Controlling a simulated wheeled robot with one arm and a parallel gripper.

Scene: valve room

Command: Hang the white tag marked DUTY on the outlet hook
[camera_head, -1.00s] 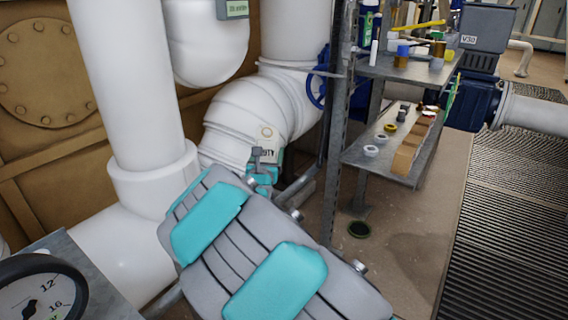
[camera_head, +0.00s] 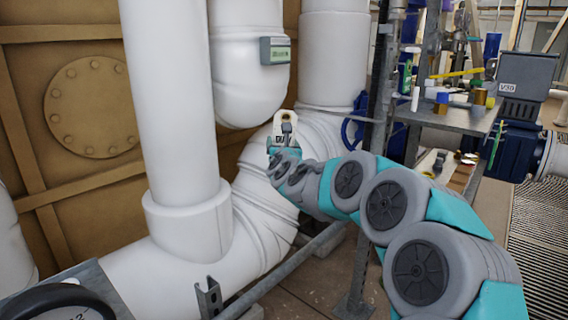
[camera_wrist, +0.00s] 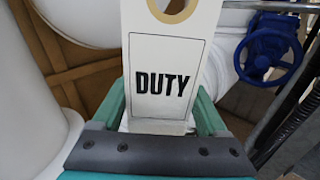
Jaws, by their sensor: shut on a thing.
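The white DUTY tag (camera_wrist: 163,75) stands upright in my gripper (camera_wrist: 160,122) in the wrist view, with its black lettering facing the camera and its hole at the top. My gripper is shut on the tag's lower end, one green finger on each side. In the head view the tag (camera_head: 289,119) is small and held by my gripper (camera_head: 284,143) in front of the white pipe elbow. I cannot make out the outlet hook in either current view.
White insulated pipes (camera_head: 168,110) stand close behind and left of the tag. A blue handwheel (camera_wrist: 268,55) is at its right. A metal shelf (camera_head: 450,117) with bottles and small parts stands at the right. A pipe rail (camera_head: 285,272) runs below the arm.

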